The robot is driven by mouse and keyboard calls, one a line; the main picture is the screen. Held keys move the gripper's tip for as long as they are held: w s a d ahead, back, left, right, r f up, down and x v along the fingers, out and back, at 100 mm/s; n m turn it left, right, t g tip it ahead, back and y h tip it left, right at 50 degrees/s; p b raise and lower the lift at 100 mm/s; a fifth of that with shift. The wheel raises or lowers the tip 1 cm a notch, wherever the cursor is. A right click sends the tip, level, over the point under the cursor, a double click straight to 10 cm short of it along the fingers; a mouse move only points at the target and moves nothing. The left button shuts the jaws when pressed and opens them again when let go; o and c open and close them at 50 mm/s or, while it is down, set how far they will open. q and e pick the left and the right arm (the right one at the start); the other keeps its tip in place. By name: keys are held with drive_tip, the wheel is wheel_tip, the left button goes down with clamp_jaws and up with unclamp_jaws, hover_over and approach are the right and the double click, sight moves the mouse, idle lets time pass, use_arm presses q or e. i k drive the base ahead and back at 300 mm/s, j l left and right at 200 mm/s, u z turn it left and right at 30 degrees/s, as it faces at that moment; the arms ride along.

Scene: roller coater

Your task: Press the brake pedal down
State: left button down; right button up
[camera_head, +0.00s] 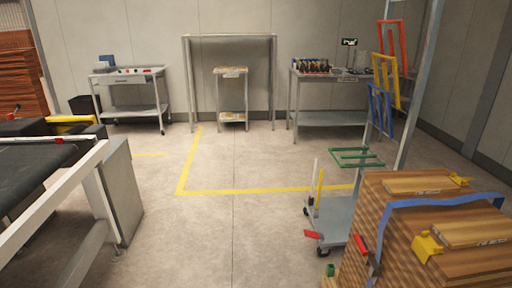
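A wheeled rack cart (338,218) stands right of centre on the floor, with a tall post carrying colored frames. A small flat red piece (312,234) sticks out low at the cart's near left corner, beside a caster, and looks like a pedal. It appears slightly tilted, but I cannot tell whether it is up or pressed. A small green piece (330,270) sits low at the left foot of the wood stack; I cannot tell what it is. Neither of my grippers shows in this view.
A stack of wood boards (400,220) with a blue strap and yellow clamps fills the lower right. A conveyor machine (120,190) stands at the left. Tables (330,118) line the back wall. The floor (225,240) in the middle is clear.

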sight(308, 234)
drive_tip(key=i+j, duration=0.1)
drive_tip(key=i, duration=0.4)
drive_tip(key=i+j, duration=0.1)
drive_tip(key=i, duration=0.4)
drive_tip(key=i+j+z, duration=0.1)
drive_tip(key=i, duration=0.35)
drive_tip(key=i+j+z, duration=0.15)
drive_tip(key=i+z, duration=0.3)
drive_tip(key=i+j+z, duration=0.2)
drive_tip(key=z, duration=0.2)
drive_tip(key=i+j+z, duration=0.25)
drive_tip(key=z, duration=0.2)
drive_tip(key=i+j+z, duration=0.2)
drive_tip(key=j+z, duration=0.2)
drive_tip(key=j, duration=0.15)
drive_tip(key=i+j+z, duration=0.1)
drive_tip(key=j+z, duration=0.35)
